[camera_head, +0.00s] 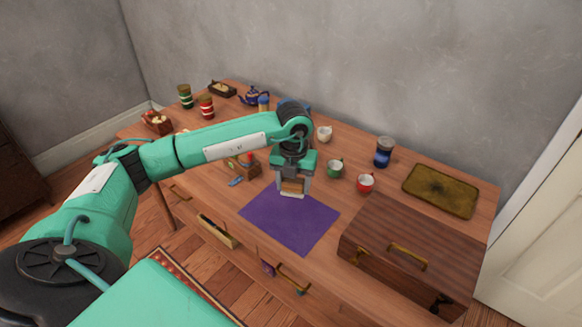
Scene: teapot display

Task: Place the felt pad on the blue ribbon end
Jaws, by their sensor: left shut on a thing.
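My left gripper (292,190) points down over the back part of the purple cloth (289,222). It is shut on a small tan-brown piece, mostly hidden between the fingers. I cannot tell whether this piece is the felt pad. A small blue strip (235,181) lies on the table left of the cloth, apart from the gripper. It may be the blue ribbon end, but it is too small to be sure. My right gripper is not in view.
A blue jar (383,152), a gold-brown tray (440,190) and a large wooden case (412,250) are farther right. A blue teapot (255,97) and striped cups stand at the back left.

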